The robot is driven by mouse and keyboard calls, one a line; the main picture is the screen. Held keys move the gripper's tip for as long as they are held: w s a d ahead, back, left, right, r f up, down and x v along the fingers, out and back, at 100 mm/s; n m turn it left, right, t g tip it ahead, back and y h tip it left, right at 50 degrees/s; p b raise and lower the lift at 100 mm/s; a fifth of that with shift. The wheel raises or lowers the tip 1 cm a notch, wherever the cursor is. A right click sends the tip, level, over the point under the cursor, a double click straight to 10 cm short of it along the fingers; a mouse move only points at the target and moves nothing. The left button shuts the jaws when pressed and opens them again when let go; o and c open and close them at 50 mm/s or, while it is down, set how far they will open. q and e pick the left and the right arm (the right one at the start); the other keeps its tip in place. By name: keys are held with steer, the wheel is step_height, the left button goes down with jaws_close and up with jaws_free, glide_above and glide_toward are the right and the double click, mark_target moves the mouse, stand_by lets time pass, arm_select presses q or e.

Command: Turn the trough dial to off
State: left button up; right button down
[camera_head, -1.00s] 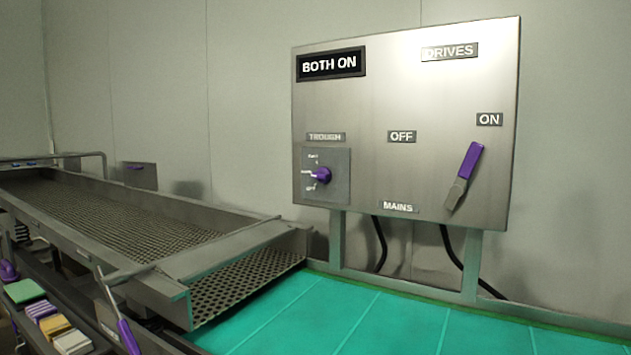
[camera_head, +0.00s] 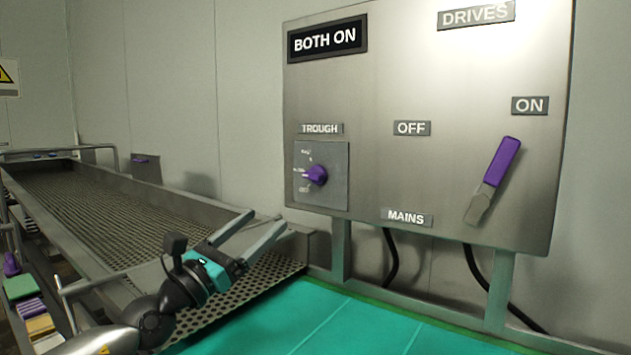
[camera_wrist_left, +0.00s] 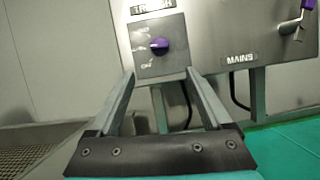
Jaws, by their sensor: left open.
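The trough dial (camera_head: 316,175) is a purple knob on a grey square plate under the TROUGH label (camera_head: 322,129). Its pale pointer faces left, toward the middle of the marked positions; the small lettering is hard to read. The dial also shows in the left wrist view (camera_wrist_left: 159,46), above and beyond the fingertips. My left gripper (camera_head: 266,226) is open and empty, below and to the left of the dial, apart from it. In the left wrist view the two fingers (camera_wrist_left: 158,76) point toward the plate. My right gripper is not in view.
The steel panel (camera_head: 400,70) shows BOTH ON. A purple-handled mains lever (camera_head: 502,162) stands tilted right, near ON. A perforated trough (camera_head: 130,215) lies at left, a green surface (camera_head: 400,325) below. The space before the dial is clear.

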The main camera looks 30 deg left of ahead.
arm_select(q)
steer(key=w+r, duration=0.1)
steer(key=w, duration=0.1)
steer(key=p, duration=0.4)
glide_toward(310, 178)
steer(key=shift+a+x, duration=0.2)
steer(key=shift+x, duration=4.15)
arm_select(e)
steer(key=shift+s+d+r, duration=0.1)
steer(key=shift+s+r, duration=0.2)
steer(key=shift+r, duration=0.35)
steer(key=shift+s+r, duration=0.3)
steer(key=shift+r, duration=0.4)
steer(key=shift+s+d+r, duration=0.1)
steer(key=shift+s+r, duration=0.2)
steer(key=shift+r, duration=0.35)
arm_select(q)
steer(key=shift+d+f, duration=0.1)
steer(key=shift+d, duration=0.1)
jaws_close()
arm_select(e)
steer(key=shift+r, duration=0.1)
